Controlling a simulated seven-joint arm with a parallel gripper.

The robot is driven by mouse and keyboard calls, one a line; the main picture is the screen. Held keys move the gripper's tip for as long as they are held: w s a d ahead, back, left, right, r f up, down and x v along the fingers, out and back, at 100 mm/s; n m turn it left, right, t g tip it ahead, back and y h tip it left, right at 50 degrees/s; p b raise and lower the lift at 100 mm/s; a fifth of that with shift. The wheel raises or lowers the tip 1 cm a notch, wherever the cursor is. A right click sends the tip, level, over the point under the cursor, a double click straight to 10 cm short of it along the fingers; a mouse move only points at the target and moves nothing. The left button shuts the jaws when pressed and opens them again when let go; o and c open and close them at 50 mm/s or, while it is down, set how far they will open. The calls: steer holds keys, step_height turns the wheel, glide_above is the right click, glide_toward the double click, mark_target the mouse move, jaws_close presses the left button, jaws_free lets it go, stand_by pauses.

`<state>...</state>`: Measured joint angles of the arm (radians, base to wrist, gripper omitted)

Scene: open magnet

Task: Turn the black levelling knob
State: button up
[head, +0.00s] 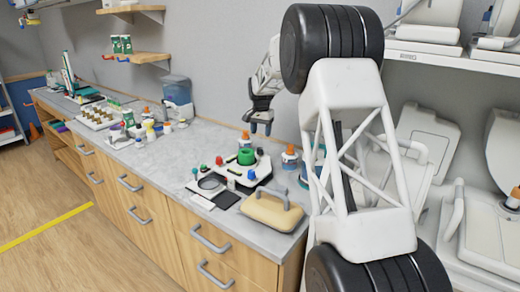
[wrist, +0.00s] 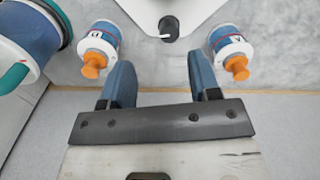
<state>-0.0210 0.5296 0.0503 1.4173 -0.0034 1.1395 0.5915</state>
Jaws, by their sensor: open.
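The black knob (wrist: 169,27) shows at the top middle of the wrist view, at the edge of a white base (wrist: 190,8), with a thin white pointer beside it. In the head view the white device (head: 235,172) stands on the grey counter, with a green round part (head: 246,156) on top and red and blue knobs. I cannot make out the black knob there. My gripper (head: 261,128) is above and behind the device. In the wrist view my gripper (wrist: 162,75) is open and empty, its blue fingers apart. The knob appears beyond the fingertips, between their lines, untouched.
Two orange-capped bottles (wrist: 103,40) (wrist: 231,45) flank the fingers in the wrist view. A larger blue-and-white container (wrist: 28,30) is at its left. In the head view a tan block with a handle (head: 270,211) and a black pad (head: 225,199) lie in front of the device.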

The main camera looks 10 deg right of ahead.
mark_target(260, 148)
steer(key=shift+w+a+f, duration=0.1)
steer(key=shift+w+f, duration=0.75)
steer(key=shift+w, duration=0.15)
steer(key=shift+f, duration=3.9)
steer(key=shift+c, duration=0.3)
steer(key=c, duration=0.9)
steer(key=shift+o, duration=0.2)
